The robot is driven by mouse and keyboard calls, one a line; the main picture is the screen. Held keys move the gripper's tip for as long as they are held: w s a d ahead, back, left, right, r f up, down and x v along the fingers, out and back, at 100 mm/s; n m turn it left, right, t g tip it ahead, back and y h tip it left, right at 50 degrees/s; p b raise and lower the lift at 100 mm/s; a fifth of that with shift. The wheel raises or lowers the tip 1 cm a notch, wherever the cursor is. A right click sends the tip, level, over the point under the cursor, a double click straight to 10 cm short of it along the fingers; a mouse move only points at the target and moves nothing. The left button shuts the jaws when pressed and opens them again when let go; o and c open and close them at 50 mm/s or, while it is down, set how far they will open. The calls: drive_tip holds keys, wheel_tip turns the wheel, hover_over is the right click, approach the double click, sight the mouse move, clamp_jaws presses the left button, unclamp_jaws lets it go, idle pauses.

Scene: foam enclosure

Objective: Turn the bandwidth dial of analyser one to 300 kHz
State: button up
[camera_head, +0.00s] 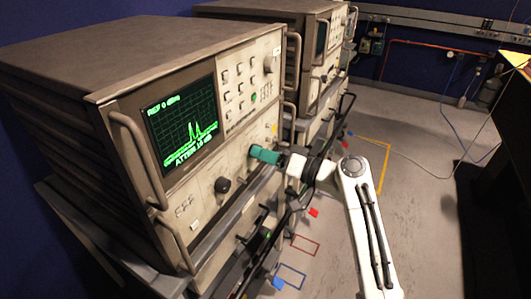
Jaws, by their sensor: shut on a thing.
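The near analyser (215,150) has a beige front panel with a lit screen (183,120) showing a green trace, "REF 0 dBm" and a line reading "ATTEN 10 dB". I cannot read which analyser is number one. My gripper (255,152), with teal fingers, reaches in from the right to the panel, right of the screen's lower corner. It is shut on a dial there, which the fingers hide; its label and setting cannot be read. A black knob (222,185) shows lower left of the gripper, apart from it.
A second similar analyser (322,40) stands behind. Handles (140,160) stick out from the near analyser's front corners. Black rails and cables run along the rack below the panel. Floor (415,190) to the right is mostly open, with coloured tape outlines. A dark bench (500,150) stands far right.

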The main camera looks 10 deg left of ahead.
drive_tip(key=shift+d+r+m+p, duration=0.1)
drive_tip(key=shift+m+p, duration=0.3)
drive_tip(key=shift+m, duration=0.9)
drive_tip(key=shift+w, duration=0.1)
drive_tip(key=o, duration=1)
drive_tip(key=shift+o, duration=0.2)
drive_tip(key=v, duration=1)
drive_tip(key=shift+d, duration=0.35)
